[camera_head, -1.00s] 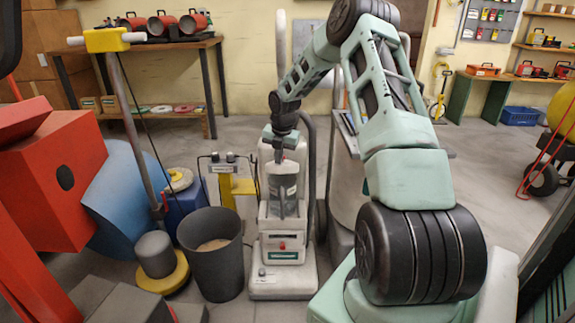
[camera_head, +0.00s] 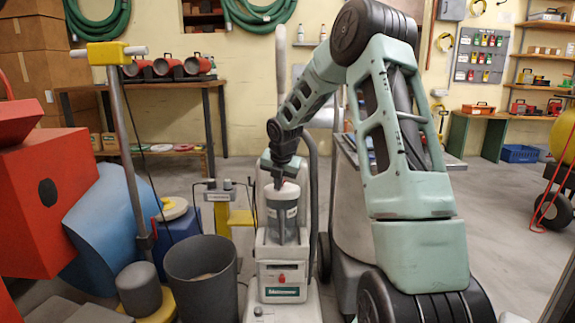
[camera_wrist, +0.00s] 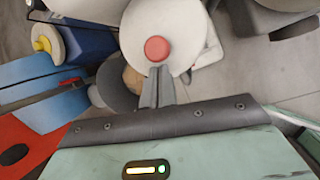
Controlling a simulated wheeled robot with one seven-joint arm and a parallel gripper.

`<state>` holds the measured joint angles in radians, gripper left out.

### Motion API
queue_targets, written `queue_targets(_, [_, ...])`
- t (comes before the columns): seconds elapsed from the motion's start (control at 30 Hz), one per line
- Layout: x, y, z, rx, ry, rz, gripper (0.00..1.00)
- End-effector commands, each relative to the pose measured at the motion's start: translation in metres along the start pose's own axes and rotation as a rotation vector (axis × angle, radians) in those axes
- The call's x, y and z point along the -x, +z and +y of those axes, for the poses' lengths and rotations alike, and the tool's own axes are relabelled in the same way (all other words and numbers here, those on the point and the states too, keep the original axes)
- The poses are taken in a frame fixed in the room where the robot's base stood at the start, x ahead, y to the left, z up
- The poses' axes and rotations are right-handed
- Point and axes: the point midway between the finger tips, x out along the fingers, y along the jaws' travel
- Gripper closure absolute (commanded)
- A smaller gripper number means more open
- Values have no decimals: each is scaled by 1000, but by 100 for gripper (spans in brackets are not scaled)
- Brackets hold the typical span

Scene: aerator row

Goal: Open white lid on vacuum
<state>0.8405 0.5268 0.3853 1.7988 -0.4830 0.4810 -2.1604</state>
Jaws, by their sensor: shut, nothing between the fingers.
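The upright vacuum (camera_head: 284,270) stands on the floor in the centre of the head view, with a clear grey canister and a pale base. Its white lid (camera_head: 290,191) sits on top of the canister. In the wrist view the round white lid (camera_wrist: 184,28) carries a red knob (camera_wrist: 157,49). My gripper (camera_head: 278,186) reaches down at the lid. Its fingers (camera_wrist: 158,72) are together and empty, with tips just below the knob in the wrist view. I cannot tell whether they touch the lid.
A dark open bin (camera_head: 203,290) stands close left of the vacuum. A yellow-handled floor machine (camera_head: 130,150) and a red box-shaped machine (camera_head: 50,190) are farther left. A large grey-white body (camera_head: 350,215) stands close on the right. Open floor (camera_head: 510,230) lies beyond it.

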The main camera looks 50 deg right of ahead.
Motion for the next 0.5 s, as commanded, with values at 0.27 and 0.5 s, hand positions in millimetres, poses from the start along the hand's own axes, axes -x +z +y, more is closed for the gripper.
queue_targets(0.27, [-11,-8,-3,7,18,-59,100])
queue_targets(0.5, [-15,-12,-5,12,32,-106,100])
